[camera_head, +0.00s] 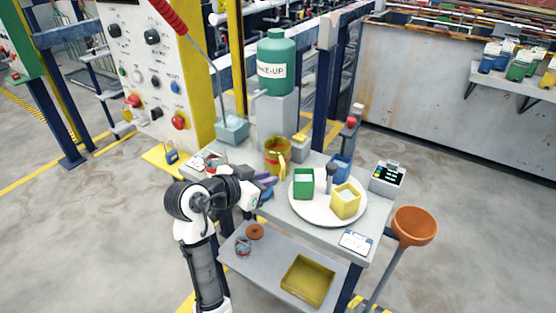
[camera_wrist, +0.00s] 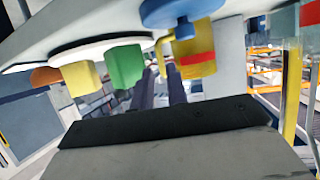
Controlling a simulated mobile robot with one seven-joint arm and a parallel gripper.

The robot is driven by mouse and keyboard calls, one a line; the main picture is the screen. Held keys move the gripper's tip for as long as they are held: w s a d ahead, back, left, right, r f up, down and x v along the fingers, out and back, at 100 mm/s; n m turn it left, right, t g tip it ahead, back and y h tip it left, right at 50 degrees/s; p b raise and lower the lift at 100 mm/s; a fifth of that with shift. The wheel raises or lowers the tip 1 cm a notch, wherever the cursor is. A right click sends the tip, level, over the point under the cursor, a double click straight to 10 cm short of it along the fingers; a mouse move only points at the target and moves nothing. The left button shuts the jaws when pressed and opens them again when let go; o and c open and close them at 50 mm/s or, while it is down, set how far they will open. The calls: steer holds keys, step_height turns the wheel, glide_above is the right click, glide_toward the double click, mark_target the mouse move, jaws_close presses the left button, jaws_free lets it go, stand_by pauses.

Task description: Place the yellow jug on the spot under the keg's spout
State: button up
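The yellow jug (camera_head: 273,151) stands upright on the table just in front of the grey block under the keg, with its handle toward the front right. The wrist view shows it inverted, with a red band (camera_wrist: 197,57). The green keg (camera_head: 277,68) has a "MAKE-UP" label. A pale fitting (camera_head: 259,93) at its lower left may be the spout; the spot under it is not clearly seen. My gripper (camera_head: 266,181) is in front of the jug, apart from it.
A teal container (camera_head: 232,130) is at left. An orange funnel (camera_head: 414,225) stands beside the table.

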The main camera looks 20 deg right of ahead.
mark_target(282, 174)
steer(key=p+x, duration=0.2)
steer(key=x, duration=0.4)
steer(key=shift+r, duration=0.1)
steer(key=shift+w+d+f, duration=0.2)
steer(key=shift+d+f, duration=0.15)
steer(key=shift+d, duration=0.1)
jaws_close()
